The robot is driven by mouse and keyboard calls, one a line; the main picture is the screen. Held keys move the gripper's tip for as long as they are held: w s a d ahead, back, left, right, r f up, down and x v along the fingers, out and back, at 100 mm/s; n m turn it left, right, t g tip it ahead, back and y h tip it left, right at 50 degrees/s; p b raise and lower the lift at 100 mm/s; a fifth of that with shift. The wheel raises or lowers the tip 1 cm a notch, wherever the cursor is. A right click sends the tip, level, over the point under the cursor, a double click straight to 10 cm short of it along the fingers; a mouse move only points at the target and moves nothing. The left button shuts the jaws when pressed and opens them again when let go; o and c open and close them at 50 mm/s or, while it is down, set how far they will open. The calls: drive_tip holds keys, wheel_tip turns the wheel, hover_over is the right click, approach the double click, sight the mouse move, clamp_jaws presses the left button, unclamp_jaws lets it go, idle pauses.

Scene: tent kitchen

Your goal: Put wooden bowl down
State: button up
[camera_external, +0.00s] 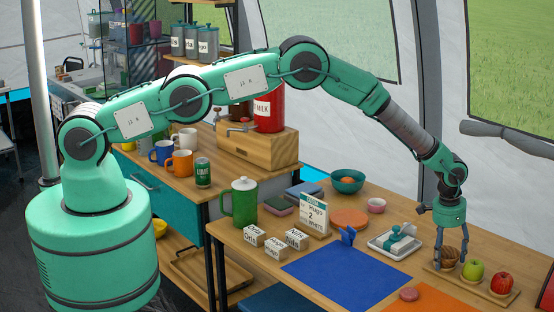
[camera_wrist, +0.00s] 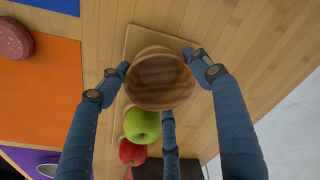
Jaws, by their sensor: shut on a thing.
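The wooden bowl (camera_external: 445,257) is brown and round, at the right end of the table, between the fingers of my gripper (camera_external: 447,259). In the wrist view the wooden bowl (camera_wrist: 158,80) shows its open top, empty, with my gripper (camera_wrist: 155,78) closed around its rim from both sides. A third finger is below it in that view. The bowl is over or on a light wooden board (camera_wrist: 140,38); I cannot tell whether its base touches the board. A green apple (camera_wrist: 142,125) and a red apple (camera_wrist: 131,151) are beside it in a row.
A blue mat (camera_external: 345,278) and an orange mat (camera_external: 425,300) lie left of the board. A white dish with a green item (camera_external: 396,242), a small red round thing (camera_external: 408,294) and a teal bowl (camera_external: 347,181) are nearby. The tent wall is close behind the table.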

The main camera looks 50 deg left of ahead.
drive_tip(key=shift+f, duration=0.25)
drive_tip(key=o, duration=1.2)
drive_tip(key=shift+f, duration=0.25)
drive_tip(key=shift+r, duration=0.15)
drive_tip(key=shift+r, duration=0.1)
drive_tip(key=shift+r+p, duration=0.55)
drive_tip(key=shift+r, duration=0.4)
drive_tip(key=r, duration=0.3)
drive_tip(key=s+r, duration=0.1)
drive_tip(key=r, duration=0.7)
drive_tip(key=shift+s+a+p, duration=0.15)
drive_tip(key=shift+a+p, duration=0.2)
drive_tip(key=shift+a, duration=0.05)
drive_tip(key=shift+r, duration=0.1)
